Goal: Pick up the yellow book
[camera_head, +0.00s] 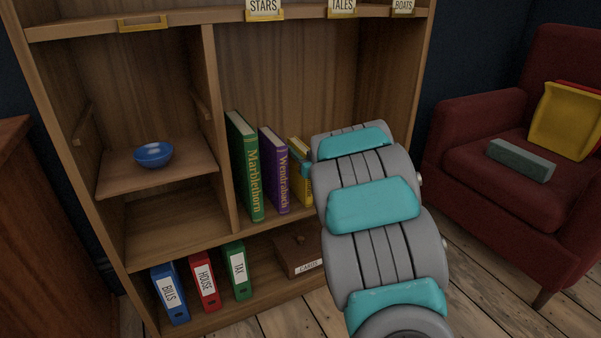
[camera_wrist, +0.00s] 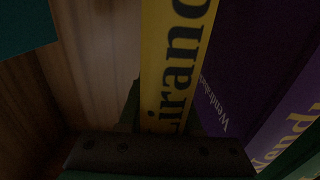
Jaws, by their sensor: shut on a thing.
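The yellow book (camera_head: 296,172) stands upright on the middle shelf, at the right end of a row, partly hidden behind my arm. In the wrist view its yellow spine (camera_wrist: 178,60) with dark letters fills the middle. My gripper (camera_head: 306,168) is at the book's upper part and shut on it; its fingers are mostly hidden by my arm in the head view. The purple book (camera_head: 274,170) stands just left of it; in the wrist view the purple book (camera_wrist: 245,60) is close on the right.
A green book (camera_head: 244,165) stands left of the purple one. A blue bowl (camera_head: 153,154) is on the left shelf. Blue, red and green binders (camera_head: 205,280) and a brown box (camera_head: 298,254) are on the bottom shelf. A red armchair (camera_head: 470,130) stands at the right.

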